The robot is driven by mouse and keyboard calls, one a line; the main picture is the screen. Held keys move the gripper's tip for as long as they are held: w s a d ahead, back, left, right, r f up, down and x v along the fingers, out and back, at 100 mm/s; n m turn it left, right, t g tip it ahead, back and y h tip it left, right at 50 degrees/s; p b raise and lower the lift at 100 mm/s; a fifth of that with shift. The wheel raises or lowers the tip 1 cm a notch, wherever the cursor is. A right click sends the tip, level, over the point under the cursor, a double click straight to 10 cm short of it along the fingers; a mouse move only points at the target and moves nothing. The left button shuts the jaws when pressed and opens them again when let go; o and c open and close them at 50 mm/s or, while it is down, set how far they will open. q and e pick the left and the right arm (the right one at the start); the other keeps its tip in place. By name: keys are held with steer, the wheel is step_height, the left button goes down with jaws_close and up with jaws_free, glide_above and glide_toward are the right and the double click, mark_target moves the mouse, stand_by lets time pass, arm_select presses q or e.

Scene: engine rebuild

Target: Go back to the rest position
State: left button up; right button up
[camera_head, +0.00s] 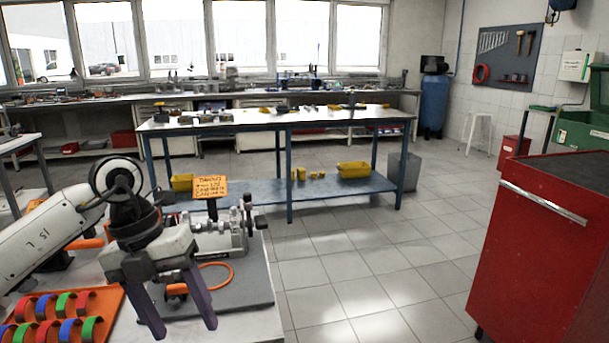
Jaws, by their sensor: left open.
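My left arm comes in from the left side of the head view. Its gripper (182,318) is open, with its two dark fingers pointing down and spread apart. Nothing shows between the fingers. The gripper hangs over the front of the near white table (245,325), between an orange tray and a grey mat. A metal engine part (236,232) with a shaft stands on the grey mat behind the gripper, partly hidden by my arm. My right gripper is not in view.
The orange tray (110,310) holds several coloured curved pieces. An orange ring (222,268) lies on the grey mat (247,290). An orange sign (209,188) stands behind. A red cabinet (530,240) is at the right. A blue-legged workbench (287,175) stands farther back. The tiled floor between is clear.

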arm_select(q)
steer(key=s+d+f+g+h, duration=0.1)
steer(key=s+d+h, duration=0.15)
steer(key=d, duration=0.35)
steer(key=s+d+f+m+g+h, duration=0.1)
steer(key=s+d+h, duration=0.1)
steer(key=d+h, duration=0.35)
steer(key=s+d+f+h, duration=0.1)
steer(key=s+d, duration=0.2)
steer(key=d, duration=0.4)
steer(key=d+r+n+t+h, duration=0.5)
steer(key=n+h, duration=0.1)
steer(key=h, duration=0.2)
steer(key=w+a+f+n+t+y, duration=0.2)
steer(key=a+f+n+t+y, duration=0.45)
steer(key=f+n, duration=0.35)
steer(key=w+a+f+n+t+y, duration=0.2)
steer(key=a+f+n+t+y, duration=0.5)
steer(key=n, duration=0.6)
steer(key=s+a+f+n+g+y, duration=0.2)
steer(key=s+a+f+g, duration=0.1)
steer(key=s+f, duration=0.6)
steer(key=s+a+f+n+g+y, duration=0.1)
steer(key=s+a+f+n+g, duration=0.2)
steer(key=s+f, duration=0.5)
step_height(320, 180, down, 2)
steer(key=shift+s+a+f+g+y, duration=0.25)
steer(key=shift+s+g+y, duration=0.1)
steer(key=shift+g, duration=0.3)
